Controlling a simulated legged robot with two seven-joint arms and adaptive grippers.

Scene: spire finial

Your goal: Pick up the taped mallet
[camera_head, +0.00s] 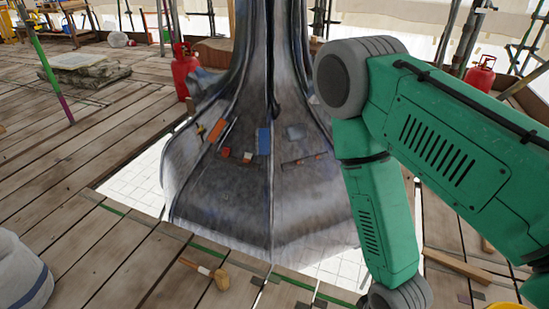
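A mallet (207,271) lies on the wooden deck at the bottom, left of the middle. It has a rounded tan head at its right end and a thin handle with a pale band and an orange part, pointing up and left. Nothing is touching it from above. My green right arm comes in from the right and bends down past the bottom edge, to the right of the mallet. Its gripper is out of the picture. My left arm and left gripper do not show.
A grey metal-clad spire (225,195) rises in the middle through a deck opening. Several small tools rest on its flared skirt. A whitish sack or bucket (20,270) stands at lower left. Red gas cylinders (185,72) and scaffold poles stand behind. Deck boards around the mallet are clear.

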